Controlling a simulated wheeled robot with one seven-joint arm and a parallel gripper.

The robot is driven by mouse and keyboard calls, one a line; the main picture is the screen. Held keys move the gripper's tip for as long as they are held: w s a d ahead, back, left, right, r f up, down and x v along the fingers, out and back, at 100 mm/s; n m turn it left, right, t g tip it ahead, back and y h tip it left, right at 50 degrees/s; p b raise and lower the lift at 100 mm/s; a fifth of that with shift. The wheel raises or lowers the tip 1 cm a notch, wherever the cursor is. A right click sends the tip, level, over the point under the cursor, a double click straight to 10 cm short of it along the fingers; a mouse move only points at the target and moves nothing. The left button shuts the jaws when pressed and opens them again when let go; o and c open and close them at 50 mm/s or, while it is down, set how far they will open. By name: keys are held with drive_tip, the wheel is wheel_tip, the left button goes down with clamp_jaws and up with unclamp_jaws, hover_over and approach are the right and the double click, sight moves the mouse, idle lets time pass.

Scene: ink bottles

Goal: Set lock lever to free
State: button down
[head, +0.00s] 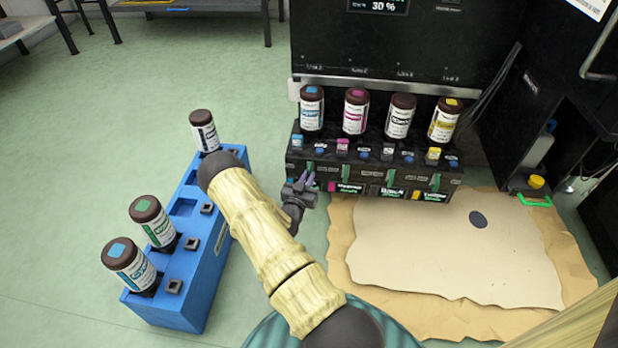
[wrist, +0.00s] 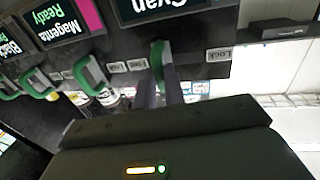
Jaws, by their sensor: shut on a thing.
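The held lever is the green-handled lock lever (wrist: 160,58) by the Cyan display (wrist: 152,8) in the wrist view. My gripper (wrist: 160,88) is shut on it, with one dark finger on each side. A "Lock" label (wrist: 219,55) is to the right of this lever, and a small, hard-to-read label (wrist: 137,65) is close on its left. In the head view my gripper (head: 304,184) is at the left end of the black ink unit's front (head: 322,170), and it partly hides the lever there.
More green levers (wrist: 90,74) lie beside the held one. Several bottles stand on the black unit, including a magenta-labelled one (head: 355,112). A blue rack (head: 205,270) with several bottles stands on the left. Cardboard (head: 440,260) lies on the floor in front of the unit.

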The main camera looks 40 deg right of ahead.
drive_tip(key=c, duration=1.5)
unclamp_jaws()
drive_tip(key=shift+s+d+f, duration=0.1)
drive_tip(key=shift+s+d, duration=0.15)
drive_tip(key=shift+s, duration=0.05)
drive_tip(key=shift+w+a, duration=0.1)
drive_tip(key=p+v, duration=0.8)
drive_tip(key=v, duration=0.9)
drive_tip(key=shift+a, duration=0.2)
